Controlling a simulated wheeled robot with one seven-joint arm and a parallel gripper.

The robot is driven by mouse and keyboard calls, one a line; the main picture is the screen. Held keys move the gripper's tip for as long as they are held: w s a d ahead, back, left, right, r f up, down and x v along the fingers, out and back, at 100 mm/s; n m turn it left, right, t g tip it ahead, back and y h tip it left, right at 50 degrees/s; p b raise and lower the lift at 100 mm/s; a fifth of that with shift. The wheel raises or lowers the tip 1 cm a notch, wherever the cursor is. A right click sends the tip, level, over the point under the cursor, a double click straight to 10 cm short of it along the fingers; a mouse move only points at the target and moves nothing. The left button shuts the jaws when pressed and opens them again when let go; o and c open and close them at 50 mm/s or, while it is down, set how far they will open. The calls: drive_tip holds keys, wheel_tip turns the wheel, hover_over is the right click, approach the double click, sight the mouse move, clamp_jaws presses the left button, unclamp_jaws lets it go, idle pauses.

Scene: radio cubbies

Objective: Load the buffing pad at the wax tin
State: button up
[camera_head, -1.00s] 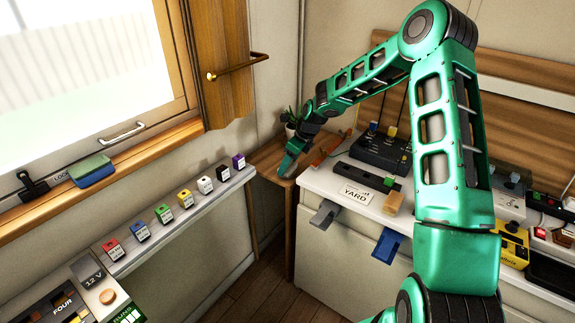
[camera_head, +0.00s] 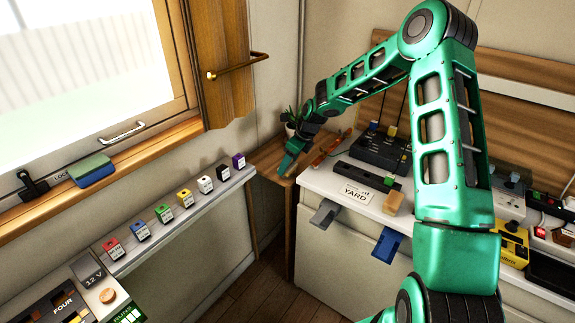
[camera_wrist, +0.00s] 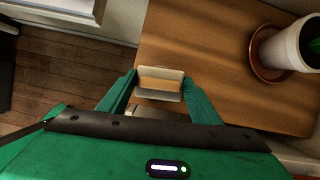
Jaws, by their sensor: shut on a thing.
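My gripper (camera_wrist: 160,92) is over the wooden corner shelf, with its two green fingers around a pale block with a tan face, which seems to be the buffing pad (camera_wrist: 160,84). A second pale edge (camera_wrist: 148,111) shows just below it, closer to my palm; I cannot tell whether this is part of the pad or the wax tin. In the head view my gripper (camera_head: 286,168) reaches down at the far corner, and what it holds is too small to make out there. I cannot clearly pick out the wax tin in either view.
A potted plant (camera_wrist: 290,47) on a copper saucer stands on the corner shelf (camera_wrist: 215,60), right of my gripper. The white counter (camera_head: 318,181) lies to the right. A narrow ledge (camera_head: 185,222) with several coloured blocks runs along the left wall.

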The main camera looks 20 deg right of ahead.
drive_tip(key=shift+r, duration=3.45)
